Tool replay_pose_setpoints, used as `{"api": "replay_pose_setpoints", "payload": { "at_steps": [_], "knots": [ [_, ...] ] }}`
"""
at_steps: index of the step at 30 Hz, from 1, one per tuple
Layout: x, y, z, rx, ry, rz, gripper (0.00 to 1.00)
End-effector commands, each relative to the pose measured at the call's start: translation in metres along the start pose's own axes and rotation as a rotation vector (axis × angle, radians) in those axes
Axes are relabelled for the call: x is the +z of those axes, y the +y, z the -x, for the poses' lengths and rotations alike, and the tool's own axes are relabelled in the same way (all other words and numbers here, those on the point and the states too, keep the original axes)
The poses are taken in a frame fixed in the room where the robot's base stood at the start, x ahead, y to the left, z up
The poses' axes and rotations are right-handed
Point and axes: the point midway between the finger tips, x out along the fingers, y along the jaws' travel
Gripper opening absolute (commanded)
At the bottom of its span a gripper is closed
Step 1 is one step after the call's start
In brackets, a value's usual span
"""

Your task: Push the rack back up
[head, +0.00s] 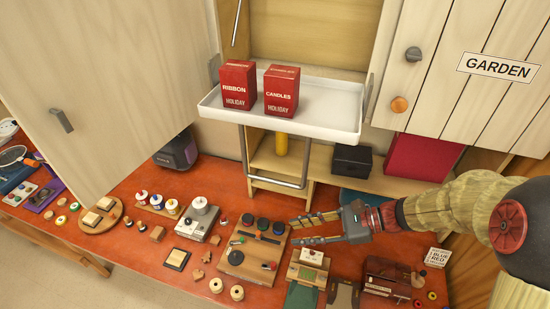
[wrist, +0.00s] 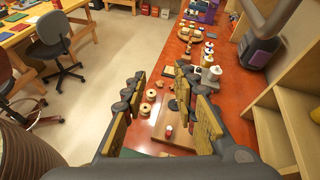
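The rack is a white tray (head: 330,118) pulled down in front of the open cabinet. It carries two red boxes, the ribbon box (head: 237,87) and the candles box (head: 281,91), both upright. A grey U-shaped handle (head: 275,182) hangs below the tray. My gripper (head: 300,230) is open and empty, lower than the handle and to its right, apart from it, above the red workbench. In the wrist view my gripper (wrist: 166,112) shows its fingers spread, with nothing held between them. A grey bar at that view's upper right may be the handle.
The red bench (head: 130,240) holds spools, a wooden board (head: 255,248) with dark knobs, and other small items under my gripper. Cabinet doors stand open at left (head: 110,90) and right (head: 470,60). A small shelf with a black box (head: 352,160) stands behind the handle.

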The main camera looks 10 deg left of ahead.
Motion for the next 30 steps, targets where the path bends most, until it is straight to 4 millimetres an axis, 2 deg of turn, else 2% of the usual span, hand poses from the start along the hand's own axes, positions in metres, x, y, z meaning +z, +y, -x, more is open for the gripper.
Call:
{"api": "replay_pose_setpoints", "payload": {
  "at_steps": [1,3,6,9,13,20,30],
  "knots": [
    [0.019,-0.019,0.005,-0.04,-0.07,-0.083,0.29],
    [0.032,-0.044,0.008,-0.102,-0.171,-0.186,0.29],
    [0.044,-0.069,0.013,-0.159,-0.275,-0.281,0.29],
    [0.052,-0.086,0.02,-0.195,-0.346,-0.337,0.29],
    [0.057,-0.096,0.025,-0.215,-0.388,-0.369,0.29],
    [0.059,-0.097,0.021,-0.217,-0.392,-0.372,0.29],
    [0.075,-0.109,-0.021,-0.212,-0.391,-0.372,0.29]
  ]
}}
